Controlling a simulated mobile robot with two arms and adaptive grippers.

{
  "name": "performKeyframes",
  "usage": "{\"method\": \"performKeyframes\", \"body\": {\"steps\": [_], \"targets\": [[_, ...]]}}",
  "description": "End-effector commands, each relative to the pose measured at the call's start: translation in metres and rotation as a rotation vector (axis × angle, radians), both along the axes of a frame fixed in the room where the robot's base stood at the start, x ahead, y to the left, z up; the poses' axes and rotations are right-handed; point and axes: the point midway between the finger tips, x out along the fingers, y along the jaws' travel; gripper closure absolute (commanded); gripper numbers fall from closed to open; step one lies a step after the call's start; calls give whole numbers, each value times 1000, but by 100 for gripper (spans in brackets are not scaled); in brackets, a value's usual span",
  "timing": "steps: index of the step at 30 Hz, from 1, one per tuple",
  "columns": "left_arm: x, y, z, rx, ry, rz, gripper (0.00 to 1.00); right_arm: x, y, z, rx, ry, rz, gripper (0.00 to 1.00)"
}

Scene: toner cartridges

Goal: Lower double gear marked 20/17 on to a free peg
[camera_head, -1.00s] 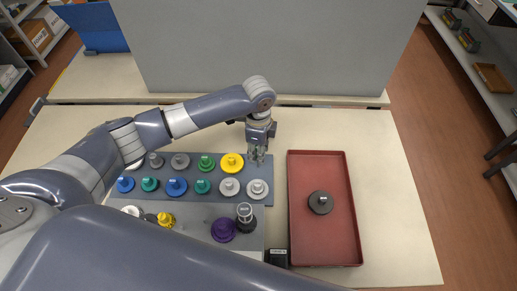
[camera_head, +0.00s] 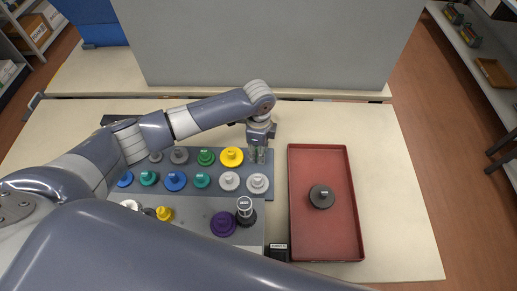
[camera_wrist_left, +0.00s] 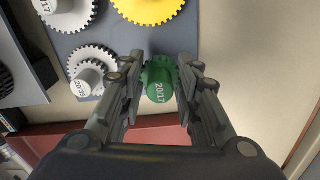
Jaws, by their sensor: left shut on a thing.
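The green double gear marked 20/17 (camera_wrist_left: 158,85) is between the fingers of my left gripper (camera_wrist_left: 157,88), which is shut on its hub. In the head view my left gripper (camera_head: 258,155) points down over the back right corner of the grey peg board (camera_head: 268,199), right of a yellow gear (camera_head: 231,157) and behind a white gear (camera_head: 258,183). The fingers largely hide the green gear there. Any peg under it is hidden, so I cannot tell whether gear and peg touch. My right gripper is not in view.
Several other gears fill two rows on the board, close on the left and front. A red tray (camera_head: 300,235) with a dark gear (camera_head: 321,197) stands to the right. A purple gear (camera_head: 223,223) and a grey-capped part (camera_head: 245,206) stand in front.

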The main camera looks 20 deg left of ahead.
Motion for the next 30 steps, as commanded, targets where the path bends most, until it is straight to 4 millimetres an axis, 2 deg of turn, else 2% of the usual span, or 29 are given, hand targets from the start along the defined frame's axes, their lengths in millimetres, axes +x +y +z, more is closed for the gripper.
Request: {"method": "performKeyframes", "body": {"steps": [30], "targets": [[0, -1, 0, -1, 0, -1, 87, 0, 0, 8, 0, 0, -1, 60]]}}
